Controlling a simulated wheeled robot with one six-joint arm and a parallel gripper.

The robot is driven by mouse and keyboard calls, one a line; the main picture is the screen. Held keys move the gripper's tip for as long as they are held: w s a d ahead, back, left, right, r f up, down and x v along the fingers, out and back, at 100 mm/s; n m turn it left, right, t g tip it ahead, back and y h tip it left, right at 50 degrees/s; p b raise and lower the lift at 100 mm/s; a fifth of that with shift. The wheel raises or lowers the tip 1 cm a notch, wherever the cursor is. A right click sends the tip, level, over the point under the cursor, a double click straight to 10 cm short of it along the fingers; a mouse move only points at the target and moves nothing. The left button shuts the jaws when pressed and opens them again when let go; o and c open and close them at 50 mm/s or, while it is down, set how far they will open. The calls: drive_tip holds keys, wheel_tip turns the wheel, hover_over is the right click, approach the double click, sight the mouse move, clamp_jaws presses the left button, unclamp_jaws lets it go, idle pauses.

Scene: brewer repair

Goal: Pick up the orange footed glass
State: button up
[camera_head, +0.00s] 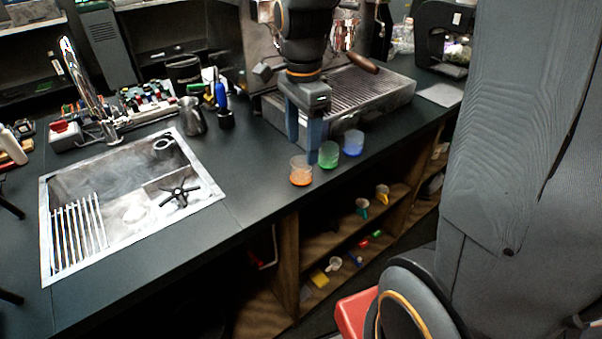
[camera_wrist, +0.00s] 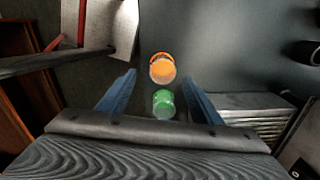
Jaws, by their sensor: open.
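The orange footed glass (camera_head: 301,171) stands on the dark counter near its front edge, left of a green glass (camera_head: 329,154) and a blue glass (camera_head: 353,143). My gripper (camera_head: 303,150) is open and empty, pointing down just above and behind the glasses. In the wrist view the orange glass (camera_wrist: 162,68) lies beyond my fingertips, roughly centred between them. The green glass (camera_wrist: 164,103) sits between my open fingers (camera_wrist: 160,85) in that picture. The blue glass is not visible in the wrist view. I cannot tell the exact height of my fingertips above the counter.
An espresso machine with a drip tray (camera_head: 350,92) stands behind the glasses. A metal pitcher (camera_head: 192,116) and a blue bottle (camera_head: 221,97) stand to the left, beyond a sink (camera_head: 110,225). Open shelves (camera_head: 335,238) lie below the counter edge. Counter left of the orange glass is clear.

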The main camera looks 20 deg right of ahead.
sight(301, 163)
drive_tip(key=shift+m, duration=0.8)
drive_tip(key=shift+w+f+p, duration=0.15)
drive_tip(key=shift+f+p, duration=0.4)
drive_tip(key=shift+f, duration=1.3)
drive_tip(key=shift+w+f+p, duration=0.1)
drive_tip(key=shift+f+p, duration=0.45)
drive_tip(key=shift+f, duration=1.25)
drive_tip(key=c, duration=1.2)
drive_tip(key=shift+o, duration=0.2)
drive_tip(key=shift+r, duration=0.1)
